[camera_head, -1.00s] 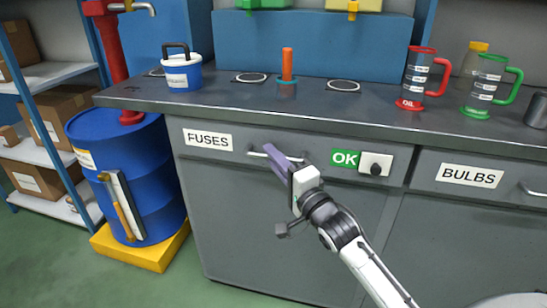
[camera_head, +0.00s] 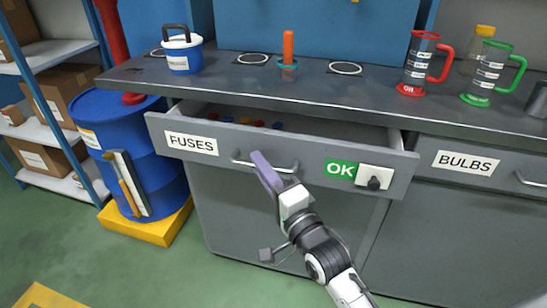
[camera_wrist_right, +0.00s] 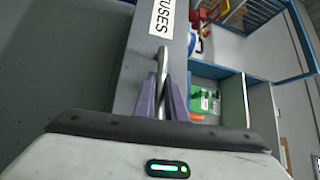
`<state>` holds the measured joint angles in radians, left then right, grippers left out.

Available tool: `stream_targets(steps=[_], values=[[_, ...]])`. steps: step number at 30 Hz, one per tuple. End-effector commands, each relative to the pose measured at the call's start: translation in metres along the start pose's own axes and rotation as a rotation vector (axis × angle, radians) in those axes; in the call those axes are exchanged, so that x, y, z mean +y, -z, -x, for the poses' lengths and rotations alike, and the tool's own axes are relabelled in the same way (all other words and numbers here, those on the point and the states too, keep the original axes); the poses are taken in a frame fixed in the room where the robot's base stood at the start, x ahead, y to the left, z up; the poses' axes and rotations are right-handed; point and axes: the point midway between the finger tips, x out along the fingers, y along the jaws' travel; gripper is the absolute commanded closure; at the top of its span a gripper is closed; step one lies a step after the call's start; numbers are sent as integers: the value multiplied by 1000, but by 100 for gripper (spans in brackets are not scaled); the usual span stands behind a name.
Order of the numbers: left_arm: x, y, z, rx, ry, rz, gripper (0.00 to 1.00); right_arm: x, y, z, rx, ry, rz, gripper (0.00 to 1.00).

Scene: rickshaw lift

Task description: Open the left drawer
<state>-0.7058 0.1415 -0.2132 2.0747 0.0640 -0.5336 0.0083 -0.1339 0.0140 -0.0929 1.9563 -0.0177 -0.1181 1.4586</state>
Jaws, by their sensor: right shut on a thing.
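The left drawer (camera_head: 290,157), labelled FUSES, is pulled partway out from under the counter. Small red and blue items show inside it near the back. Its silver bar handle (camera_head: 240,159) is on the front, in the middle. My right gripper (camera_head: 262,168), with purple fingers, is at the handle. In the right wrist view the two purple fingers (camera_wrist_right: 163,98) are closed around the handle bar (camera_wrist_right: 163,60), beside the FUSES label. My left gripper is not in view.
The BULBS drawer (camera_head: 464,163) to the right is closed. A blue barrel (camera_head: 105,125) stands at the left on a yellow base. The counter (camera_head: 230,90) holds a bucket and jugs.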

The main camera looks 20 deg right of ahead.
Motion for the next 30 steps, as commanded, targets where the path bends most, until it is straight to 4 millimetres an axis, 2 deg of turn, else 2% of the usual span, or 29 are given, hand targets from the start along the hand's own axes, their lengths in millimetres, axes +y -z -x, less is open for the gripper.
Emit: stream_targets(steps=[3,4,5,14,17,30], values=[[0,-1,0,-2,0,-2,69,2,1,0,2,-4,2,100],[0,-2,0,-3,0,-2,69,2,1,0,2,-4,2,88],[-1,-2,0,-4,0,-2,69,2,1,0,2,-4,2,82],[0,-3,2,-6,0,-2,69,1,2,1,3,-2,2,82],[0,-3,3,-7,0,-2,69,1,2,8,3,-2,1,82],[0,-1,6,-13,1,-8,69,2,2,85,2,-7,3,82]])
